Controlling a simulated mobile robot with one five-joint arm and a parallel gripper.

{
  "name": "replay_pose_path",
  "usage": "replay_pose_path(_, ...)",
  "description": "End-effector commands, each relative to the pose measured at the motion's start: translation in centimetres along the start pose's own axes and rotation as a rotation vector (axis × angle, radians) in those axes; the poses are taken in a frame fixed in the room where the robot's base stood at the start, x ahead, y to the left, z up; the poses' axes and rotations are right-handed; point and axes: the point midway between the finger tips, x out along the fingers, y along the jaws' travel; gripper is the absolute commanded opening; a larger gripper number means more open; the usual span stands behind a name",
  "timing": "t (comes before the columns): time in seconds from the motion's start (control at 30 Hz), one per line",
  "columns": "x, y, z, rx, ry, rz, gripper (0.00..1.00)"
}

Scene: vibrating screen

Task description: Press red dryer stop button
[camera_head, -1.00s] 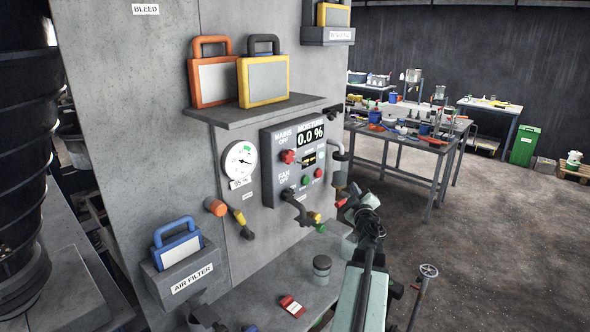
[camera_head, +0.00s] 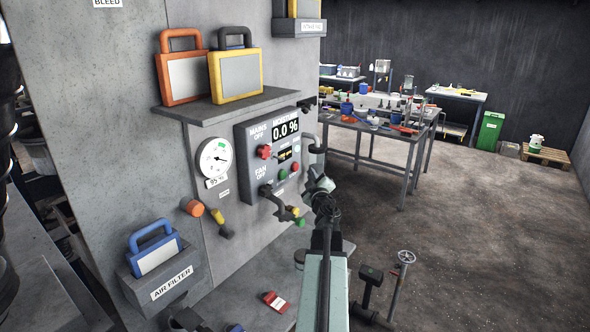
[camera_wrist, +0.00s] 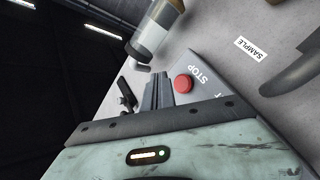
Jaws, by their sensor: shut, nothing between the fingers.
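The red stop button (camera_wrist: 183,84) is a round cap on a grey panel, with "STOP" printed beside it in the wrist view. In the head view it is a small red dot (camera_head: 295,168) at the lower right of the control panel (camera_head: 243,140), right of a green button (camera_head: 283,175). My gripper (camera_wrist: 158,80) is shut and empty. Its dark fingers appear just left of the red button in the wrist view. In the head view my gripper (camera_head: 312,174) is close to the panel's right side. I cannot tell whether it touches the button.
A pipe with a grey cylinder (camera_head: 317,150) stands close to the panel's right edge; a glass cylinder (camera_wrist: 153,38) is near my fingers. A red knob (camera_head: 263,152) is at the panel's left. Open floor lies right.

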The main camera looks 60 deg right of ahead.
Motion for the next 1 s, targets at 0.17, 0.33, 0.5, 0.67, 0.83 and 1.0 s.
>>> replay_pose_path(0.17, 1.6, -1.1, -1.1, 0.000, 0.001, -0.001, 0.00)
replay_pose_path(0.33, 2.1, -1.6, -1.6, 0.001, 0.001, -0.001, 0.00)
replay_pose_path(0.5, 2.2, -1.7, -1.7, 0.000, 0.001, -0.001, 0.00)
replay_pose_path(0.67, 2.2, -1.7, -1.7, 0.000, 0.001, -0.001, 0.00)
replay_pose_path(0.83, 2.2, -1.7, -1.7, 0.000, 0.001, -0.001, 0.00)
replay_pose_path(1.0, 2.2, -1.7, -1.7, 0.000, 0.002, -0.001, 0.00)
